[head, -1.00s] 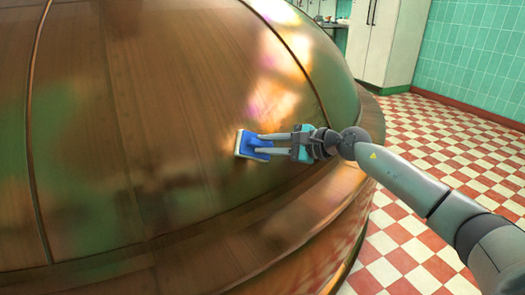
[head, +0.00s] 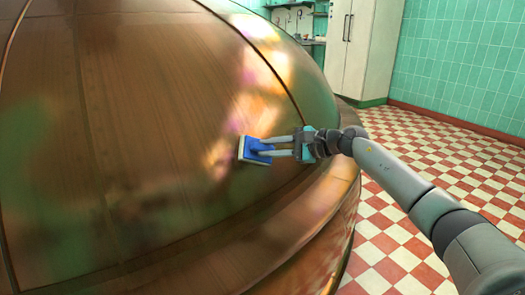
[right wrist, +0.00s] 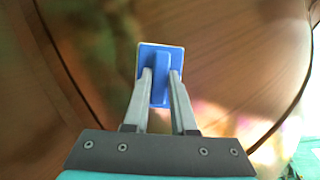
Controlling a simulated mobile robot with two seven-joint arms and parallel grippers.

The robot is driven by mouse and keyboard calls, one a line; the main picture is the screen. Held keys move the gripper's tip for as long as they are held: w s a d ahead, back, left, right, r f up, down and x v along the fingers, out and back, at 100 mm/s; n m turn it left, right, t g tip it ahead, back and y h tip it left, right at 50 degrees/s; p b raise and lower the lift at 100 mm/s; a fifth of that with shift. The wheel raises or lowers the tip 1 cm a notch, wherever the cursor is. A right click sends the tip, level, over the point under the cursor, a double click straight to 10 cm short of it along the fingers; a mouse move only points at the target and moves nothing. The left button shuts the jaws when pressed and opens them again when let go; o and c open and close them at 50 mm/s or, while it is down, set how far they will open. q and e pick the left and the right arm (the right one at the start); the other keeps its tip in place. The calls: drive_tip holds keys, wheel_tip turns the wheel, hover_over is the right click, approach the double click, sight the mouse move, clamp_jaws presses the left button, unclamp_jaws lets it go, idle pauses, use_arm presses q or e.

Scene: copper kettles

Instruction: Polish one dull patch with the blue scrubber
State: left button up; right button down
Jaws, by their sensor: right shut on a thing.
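The blue scrubber (head: 250,150) has a blue back with a raised grip and a pale pad edge. My right gripper (head: 268,151) is shut on its grip. The scrubber lies at the side of the large copper kettle (head: 140,130); it looks to be against the metal, though the pad's contact face is hidden. In the right wrist view the scrubber (right wrist: 159,70) sits between my two fingers, with the copper wall behind it. The copper shows brownish, blurry areas and bright pinkish reflections; I cannot tell a dull patch's exact edges. My left gripper is not in view.
The kettle's rounded lower ledge (head: 290,225) runs below the scrubber. A red and white checkered floor (head: 440,180) lies open to the right. A white cabinet (head: 362,50) and a green tiled wall (head: 465,65) stand at the back.

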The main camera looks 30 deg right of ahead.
use_arm(q)
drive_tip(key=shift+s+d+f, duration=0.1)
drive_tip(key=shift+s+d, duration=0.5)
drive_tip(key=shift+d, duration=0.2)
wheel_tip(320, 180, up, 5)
drive_tip(key=p, duration=0.4)
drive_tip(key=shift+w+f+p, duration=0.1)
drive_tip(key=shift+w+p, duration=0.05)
drive_tip(key=shift+p, duration=0.25)
use_arm(e)
drive_tip(key=s+a, duration=0.1)
drive_tip(key=a, duration=0.6)
drive_tip(key=shift+a, duration=0.2)
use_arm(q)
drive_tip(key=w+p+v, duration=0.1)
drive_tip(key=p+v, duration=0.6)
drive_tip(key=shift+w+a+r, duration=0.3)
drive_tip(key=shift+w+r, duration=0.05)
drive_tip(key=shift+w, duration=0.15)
use_arm(e)
drive_tip(key=s+a, duration=0.1)
drive_tip(key=a, duration=0.6)
use_arm(q)
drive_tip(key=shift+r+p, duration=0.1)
drive_tip(key=shift+p, duration=0.2)
use_arm(e)
drive_tip(key=shift+s+d, duration=0.1)
drive_tip(key=shift+s, duration=0.05)
